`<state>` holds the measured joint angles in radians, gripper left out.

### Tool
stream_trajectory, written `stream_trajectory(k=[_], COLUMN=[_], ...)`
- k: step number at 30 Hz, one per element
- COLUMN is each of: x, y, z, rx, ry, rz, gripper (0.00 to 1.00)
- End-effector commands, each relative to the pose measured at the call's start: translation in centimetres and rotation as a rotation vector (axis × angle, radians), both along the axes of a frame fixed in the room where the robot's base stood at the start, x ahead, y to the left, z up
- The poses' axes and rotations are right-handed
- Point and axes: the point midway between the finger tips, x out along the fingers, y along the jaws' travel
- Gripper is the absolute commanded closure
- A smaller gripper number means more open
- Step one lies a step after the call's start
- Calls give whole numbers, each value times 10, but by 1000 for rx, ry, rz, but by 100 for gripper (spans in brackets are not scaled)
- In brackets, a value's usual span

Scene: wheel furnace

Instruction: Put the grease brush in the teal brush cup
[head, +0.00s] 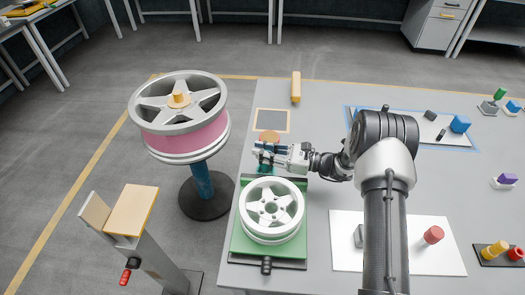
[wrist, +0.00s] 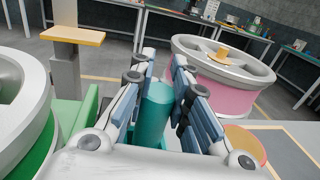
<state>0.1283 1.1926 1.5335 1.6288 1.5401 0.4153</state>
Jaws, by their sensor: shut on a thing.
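My gripper (head: 264,157) is low over the left side of the grey table, just behind the wheel on the green plate. In the wrist view its fingers (wrist: 163,62) are closed in on both sides of a teal cylinder (wrist: 157,108). The cylinder stands roughly upright between the finger pads. I cannot tell whether it is the brush cup or part of the brush. Fingers hide much of it in the head view. No separate grease brush or bristles can be made out. A round orange-brown disc (head: 269,136) lies just beyond my gripper; the wrist view shows it at right (wrist: 245,144).
A silver wheel (head: 271,209) on a green plate (head: 240,240) sits close in front of my gripper. A pink-banded wheel (head: 185,136) stands on a post left of the table.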

Motion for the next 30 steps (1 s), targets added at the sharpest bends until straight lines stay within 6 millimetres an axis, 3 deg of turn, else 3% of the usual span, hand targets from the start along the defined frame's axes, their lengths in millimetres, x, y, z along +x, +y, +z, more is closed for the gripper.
stream_trajectory(k=[3,4,17,24,30], x=[0,0,0,0,0], y=[0,0,0,0,0], z=[-3,-3,-2,-2,-2], rx=[0,0,0,0,0], ry=[0,0,-1,-1,-1], rz=[0,0,0,0,0], gripper=[100,83,55,54,40])
